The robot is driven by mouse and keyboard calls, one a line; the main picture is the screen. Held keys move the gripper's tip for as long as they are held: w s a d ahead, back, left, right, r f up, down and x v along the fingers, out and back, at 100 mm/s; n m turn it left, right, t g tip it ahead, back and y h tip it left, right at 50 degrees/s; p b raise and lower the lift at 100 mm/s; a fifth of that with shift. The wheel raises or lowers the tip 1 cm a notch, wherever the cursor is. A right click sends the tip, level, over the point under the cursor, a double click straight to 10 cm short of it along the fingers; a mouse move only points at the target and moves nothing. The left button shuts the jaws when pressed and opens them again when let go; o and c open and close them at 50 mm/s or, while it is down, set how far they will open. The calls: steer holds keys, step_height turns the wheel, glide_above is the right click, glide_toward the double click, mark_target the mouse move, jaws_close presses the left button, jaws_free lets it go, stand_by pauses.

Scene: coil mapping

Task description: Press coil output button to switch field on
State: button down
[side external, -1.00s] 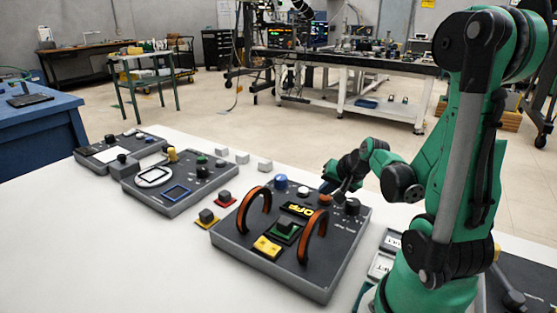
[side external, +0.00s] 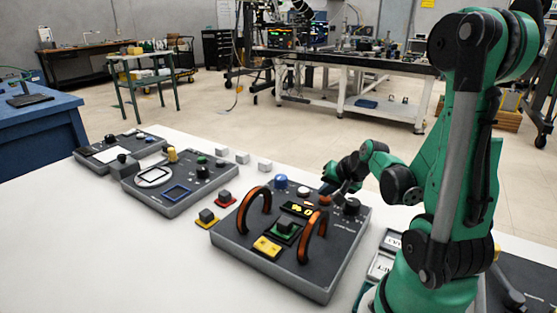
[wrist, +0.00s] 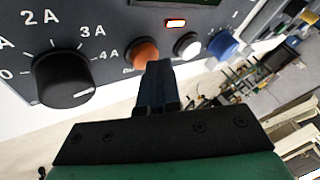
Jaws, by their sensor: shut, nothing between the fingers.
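The coil box (side external: 322,285) is a dark grey panel with two upright orange coil rings (side external: 314,238). Its display (side external: 296,208) shows yellow characters too small to read surely. The orange button (wrist: 145,52) sits between the black amp dial and a white button in the wrist view. It also shows near the back edge of the box in the side view (side external: 325,200). My gripper (wrist: 157,68) is shut and empty, its tips right at the orange button's lower edge; contact looks likely. A small indicator (wrist: 176,23) beside the button glows orange.
The black amp dial (wrist: 62,77), white button (wrist: 187,46) and blue knob (wrist: 222,44) stand close by. A yellow block (side external: 266,247) and a green-based sensor block (side external: 285,231) sit on the box. Other instrument panels (side external: 180,185) lie further left on the white table.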

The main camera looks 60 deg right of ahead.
mark_target(325, 199)
steer(key=shift+r, duration=0.2)
steer(key=shift+r, duration=3.05)
steer(key=w+a+r+n+y, duration=0.1)
steer(key=w+a+n, duration=0.1)
steer(key=a+n, duration=0.4)
steer(key=w+a+r+n+y, duration=0.1)
steer(key=w+a+n+y, duration=0.1)
steer(key=a+n, duration=0.5)
steer(key=a, duration=0.6)
steer(key=shift+a+n, duration=0.3)
steer(key=shift+a, duration=0.05)
steer(key=shift+d, duration=0.1)
